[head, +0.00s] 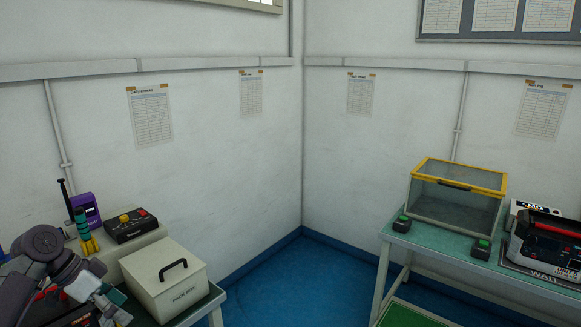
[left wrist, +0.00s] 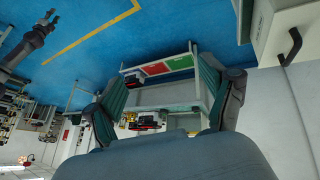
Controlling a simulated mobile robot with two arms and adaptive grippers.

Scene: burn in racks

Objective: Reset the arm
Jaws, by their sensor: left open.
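My left arm comes in at the lower left of the head view. Its gripper (head: 114,304) is beside the left front of a cream lidded box (head: 165,282) with a black handle. In the left wrist view the two dark fingers of my left gripper (left wrist: 165,98) stand wide apart with nothing between them. Another dark gripper (left wrist: 47,24), which looks like my right one, hangs at the upper left of that view, too small to tell whether it is open. It is outside the head view.
A control box (head: 130,226), a purple device (head: 86,209) and a teal-and-yellow tool (head: 84,231) stand behind the left arm. A yellow-framed clear case (head: 457,196) and a red-and-black device (head: 546,240) are on the right bench (head: 440,254). Blue floor (head: 290,285) lies clear between the benches.

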